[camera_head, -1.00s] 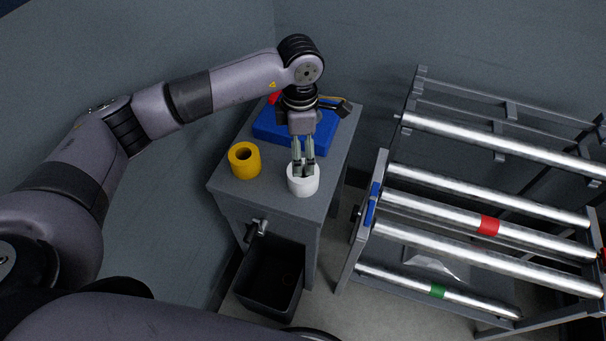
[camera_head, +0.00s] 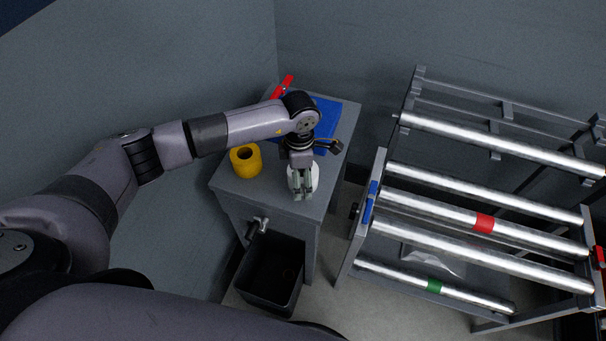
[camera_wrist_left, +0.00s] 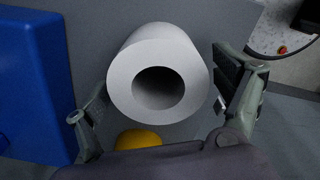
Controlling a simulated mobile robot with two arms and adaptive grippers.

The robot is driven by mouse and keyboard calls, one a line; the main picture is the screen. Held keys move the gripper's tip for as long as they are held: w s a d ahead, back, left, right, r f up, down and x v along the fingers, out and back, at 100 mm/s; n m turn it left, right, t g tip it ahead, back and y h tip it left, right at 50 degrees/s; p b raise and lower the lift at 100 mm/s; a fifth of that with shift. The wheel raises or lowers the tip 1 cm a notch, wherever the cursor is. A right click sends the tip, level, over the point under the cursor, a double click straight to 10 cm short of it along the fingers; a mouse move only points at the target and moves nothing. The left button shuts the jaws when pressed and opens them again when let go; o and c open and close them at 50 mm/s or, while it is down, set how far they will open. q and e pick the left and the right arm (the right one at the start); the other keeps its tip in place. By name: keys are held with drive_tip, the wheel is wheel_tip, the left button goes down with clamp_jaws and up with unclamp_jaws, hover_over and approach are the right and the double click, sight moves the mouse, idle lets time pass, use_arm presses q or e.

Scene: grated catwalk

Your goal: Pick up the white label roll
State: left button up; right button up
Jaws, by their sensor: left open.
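The white label roll (camera_head: 315,177) stands on the grey cabinet top, mostly hidden behind my left gripper (camera_head: 301,194) in the head view. In the left wrist view the white label roll (camera_wrist_left: 191,60) is seen end-on with its dark round core. My left gripper's fingers (camera_wrist_left: 150,107) are open, one on each side of the roll, with visible gaps at both sides. How far down they reach along the roll is hard to tell. My right gripper is not in view.
A yellow roll (camera_head: 246,172) stands left of the white one on the cabinet (camera_head: 234,191). A blue case (camera_head: 327,115) with a red item (camera_head: 283,88) lies behind. A black bin (camera_head: 268,284) stands below; a metal roller rack (camera_head: 480,222) is at right.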

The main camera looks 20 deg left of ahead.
use_arm(q)
drive_tip(key=shift+c, duration=0.2)
drive_tip(key=c, duration=1.3)
